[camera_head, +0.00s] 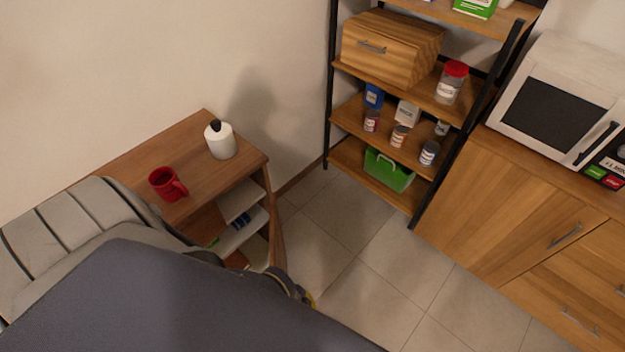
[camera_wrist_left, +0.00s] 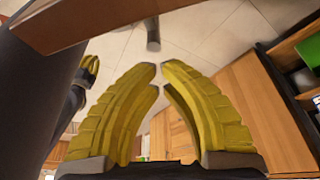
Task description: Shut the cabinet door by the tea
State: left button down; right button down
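The small brown cabinet (camera_head: 130,152) stands against the left wall in the head view. Its door (camera_head: 276,222) stands open, seen nearly edge-on, and pale shelves (camera_head: 240,232) show inside. Small blue and green packs (camera_head: 241,220) lie on them; I cannot tell if these are the tea. A brown wooden panel (camera_wrist_left: 100,20) crosses the top left of the left wrist view, probably this cabinet. My left gripper (camera_wrist_left: 158,68) has yellow fingers with tips almost together and nothing between them. Another yellow gripper (camera_wrist_left: 90,65), probably my right, is small at the left; its opening is unclear.
A red mug (camera_head: 166,184) and a white canister (camera_head: 220,140) stand on the cabinet top. A black-framed shelf rack (camera_head: 330,100) with jars, a wooden cupboard (camera_head: 500,205) and a microwave (camera_head: 560,100) line the right. The tiled floor (camera_head: 370,285) between is clear.

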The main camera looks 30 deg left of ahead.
pick_arm(q)
jog(key=shift+s+a, duration=0.35)
jog(key=shift+a, duration=0.4)
jog(key=shift+s, duration=0.1)
